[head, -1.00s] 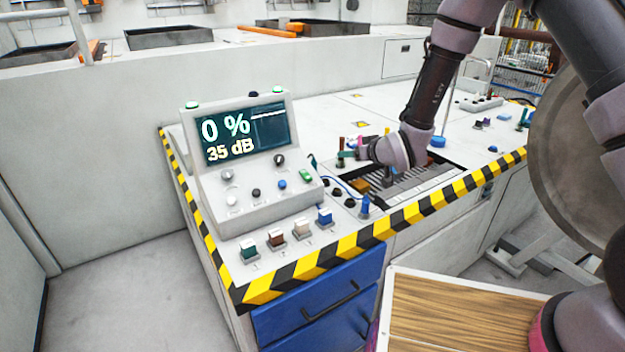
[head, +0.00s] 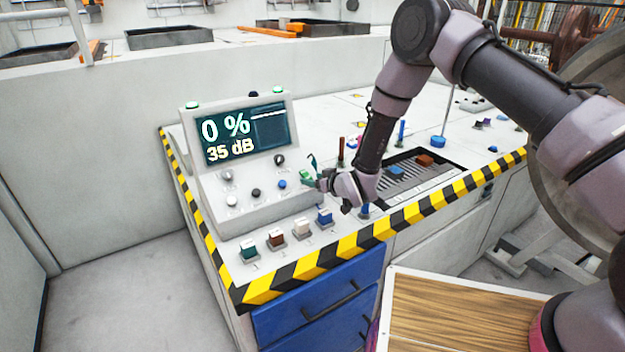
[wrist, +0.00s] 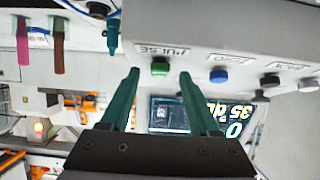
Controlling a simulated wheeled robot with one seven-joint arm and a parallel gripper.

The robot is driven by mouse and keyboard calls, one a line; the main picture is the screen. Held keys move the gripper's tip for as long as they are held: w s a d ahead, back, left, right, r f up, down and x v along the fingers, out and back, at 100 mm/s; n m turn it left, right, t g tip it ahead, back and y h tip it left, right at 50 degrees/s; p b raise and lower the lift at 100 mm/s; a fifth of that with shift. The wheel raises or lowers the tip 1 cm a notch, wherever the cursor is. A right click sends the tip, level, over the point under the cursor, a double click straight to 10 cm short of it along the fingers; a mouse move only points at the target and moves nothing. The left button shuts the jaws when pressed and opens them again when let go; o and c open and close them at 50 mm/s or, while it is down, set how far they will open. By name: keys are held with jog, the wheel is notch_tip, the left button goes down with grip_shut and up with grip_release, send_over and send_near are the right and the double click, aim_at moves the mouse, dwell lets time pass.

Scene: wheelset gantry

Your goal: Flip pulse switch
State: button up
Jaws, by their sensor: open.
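The pulse switch is a green knob (wrist: 160,67) beside an upside-down "PULSE" label on the grey console in the wrist view. My gripper (wrist: 160,74) is open, with its two green fingers on either side of the knob in that picture. I cannot tell whether they touch it. In the head view, my gripper (head: 313,172) is at the right end of the console (head: 245,207), and the green switch (head: 306,175) shows close to the fingers. The console screen (head: 245,132) reads 0 % and 35 dB.
Blue (wrist: 219,75) and black (wrist: 270,80) knobs sit along the console from the green one. Several coloured switches line the desk's front, including a blue one (head: 325,217). A recessed tray (head: 425,182) lies right of my gripper. Upright levers (wrist: 58,45) stand nearby.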

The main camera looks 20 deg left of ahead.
jog(key=shift+w+a+f, duration=0.25)
jog(key=shift+w+a, duration=0.1)
jog(key=shift+a, duration=0.05)
grip_shut()
jog(key=shift+d+f+t+y, duration=0.1)
jog(key=shift+f+t+y, duration=0.45)
jog(key=shift+t+y, duration=0.5)
